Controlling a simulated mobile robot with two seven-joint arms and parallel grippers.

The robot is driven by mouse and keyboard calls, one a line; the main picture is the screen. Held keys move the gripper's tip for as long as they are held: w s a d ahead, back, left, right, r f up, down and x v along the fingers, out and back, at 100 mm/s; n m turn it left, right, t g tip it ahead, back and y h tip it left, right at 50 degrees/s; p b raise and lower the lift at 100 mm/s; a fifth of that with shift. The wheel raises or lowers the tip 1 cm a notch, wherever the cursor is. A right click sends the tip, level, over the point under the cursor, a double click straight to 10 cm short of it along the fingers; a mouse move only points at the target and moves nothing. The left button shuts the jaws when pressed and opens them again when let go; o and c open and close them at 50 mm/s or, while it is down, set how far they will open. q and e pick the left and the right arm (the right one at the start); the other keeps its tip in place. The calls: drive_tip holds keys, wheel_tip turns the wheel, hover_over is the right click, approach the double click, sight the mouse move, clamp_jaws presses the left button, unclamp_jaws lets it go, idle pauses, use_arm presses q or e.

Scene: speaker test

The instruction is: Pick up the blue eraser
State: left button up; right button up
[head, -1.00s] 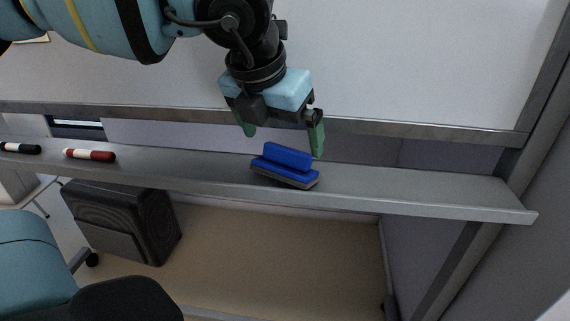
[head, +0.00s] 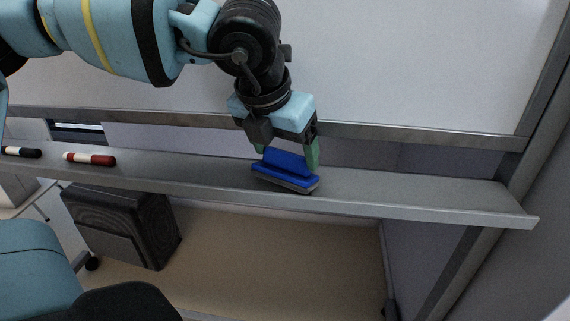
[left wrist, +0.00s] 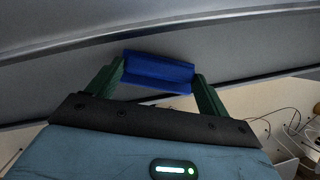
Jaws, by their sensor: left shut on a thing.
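The blue eraser (head: 285,172) has a raised blue grip and a grey underside. It rests on the grey tray (head: 420,193) below the whiteboard, in the middle of the head view. My left gripper (head: 288,157) reaches down from above and is shut on the eraser's raised grip. In the left wrist view the blue eraser (left wrist: 157,72) sits between the two green fingers (left wrist: 156,84), one at each end of it. I see no gap between the eraser and the tray. My right gripper is not in view.
A red and white marker (head: 90,159) and a black and white marker (head: 20,152) lie on the tray at the left. The whiteboard (head: 430,65) rises behind. A dark speaker-like box (head: 125,228) stands below. The tray's right part is clear.

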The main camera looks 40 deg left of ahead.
sight(284, 163)
use_arm(q)
drive_tip(key=shift+r, duration=0.15)
drive_tip(key=shift+r, duration=0.6)
wheel_tip(284, 163, up, 2)
drive_tip(key=shift+r, duration=0.1)
drive_tip(key=s+d, duration=0.2)
drive_tip(key=s, duration=0.5)
drive_tip(key=s+d+r+b, duration=0.1)
drive_tip(key=s+d, duration=0.2)
drive_tip(key=s, duration=0.5)
drive_tip(key=shift+d+r+b, duration=0.15)
drive_tip(key=shift+d+b, duration=0.15)
drive_tip(key=shift+d, duration=0.05)
